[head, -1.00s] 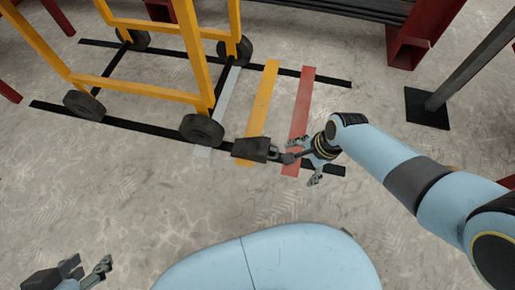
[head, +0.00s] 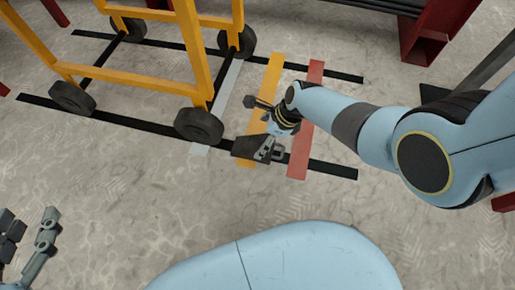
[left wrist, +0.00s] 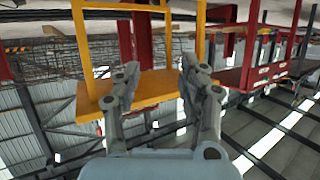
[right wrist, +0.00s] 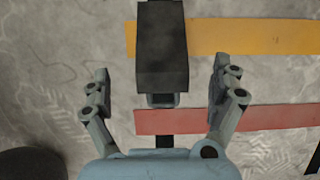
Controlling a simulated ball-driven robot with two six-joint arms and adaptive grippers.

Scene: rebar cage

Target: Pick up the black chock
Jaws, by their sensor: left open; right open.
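The black chock (head: 246,146) lies on the floor by the cart's near wheel, at the black line and the near end of the yellow strip. A small grey bracket shows at its right end. My right gripper (right wrist: 161,68) is open and empty. In the right wrist view the chock (right wrist: 162,48) lies ahead, its near end between the spread fingers, touching neither. How high the fingers are above it I cannot tell. In the head view my right gripper partly hides the strips beside the chock. My left gripper (head: 28,215) is open and empty at the lower left, well away from the chock.
A yellow cart frame (head: 130,88) stands on black wheels; its near wheel (head: 199,125) is just left of the chock. Yellow (head: 272,75) and red (head: 315,75) strips cross the black floor lines. Red steelwork (head: 430,35) stands at upper right. The floor nearer me is clear.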

